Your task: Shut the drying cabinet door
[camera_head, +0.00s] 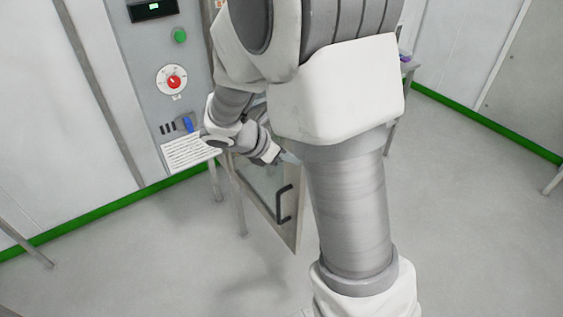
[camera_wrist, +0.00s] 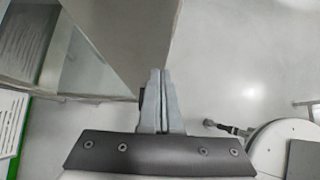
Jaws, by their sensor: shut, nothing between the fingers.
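The drying cabinet door (camera_head: 291,232) stands open in the head view, swung out from the cabinet toward me. It has a pale frame, a glass pane and a dark bar handle (camera_head: 282,204) low on its face. My gripper (camera_head: 286,158) is at the upper part of the door, partly hidden behind my arm. In the wrist view my gripper (camera_wrist: 161,72) is shut and empty, with its fingertips close beside the door (camera_wrist: 125,35). I cannot tell whether they touch it. The cabinet opening is hidden by my arm.
A grey control panel (camera_head: 140,75) with a green button (camera_head: 179,36) and a red dial (camera_head: 173,82) is at the left. A printed sheet (camera_head: 188,152) lies below it. Thin metal legs stand beside the door. The floor (camera_head: 150,260) in front is clear.

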